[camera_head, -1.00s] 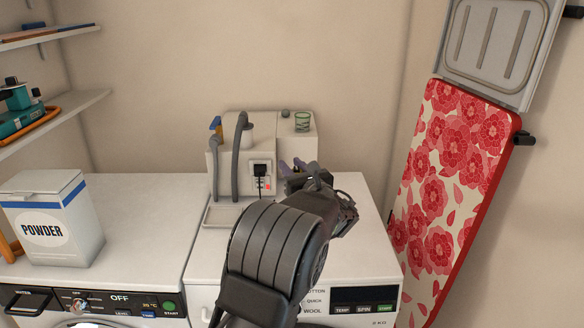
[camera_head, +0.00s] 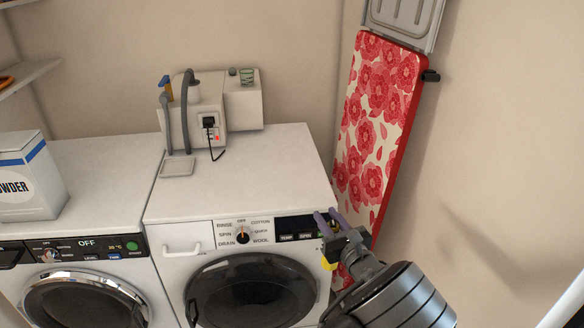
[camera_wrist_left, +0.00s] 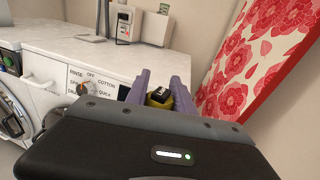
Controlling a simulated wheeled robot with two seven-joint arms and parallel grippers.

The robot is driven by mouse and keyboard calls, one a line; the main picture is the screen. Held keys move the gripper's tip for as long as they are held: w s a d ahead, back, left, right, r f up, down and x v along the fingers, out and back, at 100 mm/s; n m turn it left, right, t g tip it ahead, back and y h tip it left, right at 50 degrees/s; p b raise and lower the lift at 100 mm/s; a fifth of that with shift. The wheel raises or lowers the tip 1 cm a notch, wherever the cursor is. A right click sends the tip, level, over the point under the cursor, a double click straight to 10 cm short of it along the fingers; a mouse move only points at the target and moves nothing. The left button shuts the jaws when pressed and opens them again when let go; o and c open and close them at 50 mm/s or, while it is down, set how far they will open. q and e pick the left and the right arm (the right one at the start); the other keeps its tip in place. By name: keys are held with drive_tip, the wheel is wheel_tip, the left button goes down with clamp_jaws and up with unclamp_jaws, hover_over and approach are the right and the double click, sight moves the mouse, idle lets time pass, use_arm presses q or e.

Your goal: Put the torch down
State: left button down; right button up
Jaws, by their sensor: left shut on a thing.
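My left gripper (camera_head: 329,222), with purple fingers, is at the right front corner of the right-hand washing machine, by its control panel. It is shut on a small yellow and black thing, which looks like the torch (camera_head: 328,264). Only a bit of yellow shows below the fingers in the head view. In the left wrist view the torch (camera_wrist_left: 159,97) sits between the two purple fingers (camera_wrist_left: 161,78), its black end facing up. The gripper body hides the rest of it. My right gripper is in neither view.
The right washing machine's white top (camera_head: 250,170) is mostly clear. A white wall unit with grey hoses and a socket (camera_head: 208,122) stands at its back. A powder box (camera_head: 28,180) stands on the left machine. A red floral ironing board (camera_head: 375,125) leans at the right.

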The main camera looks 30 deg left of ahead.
use_arm(q)
drive_tip(key=s+d+f, duration=0.2)
drive_tip(key=s+d, duration=0.1)
drive_tip(key=s, duration=0.4)
drive_tip(key=s+d+f, duration=0.2)
drive_tip(key=s+d, duration=0.1)
drive_tip(key=s, duration=0.4)
drive_tip(key=shift+s+d+f+y, duration=0.3)
drive_tip(key=shift+d+f, duration=0.05)
drive_tip(key=shift+d, duration=0.15)
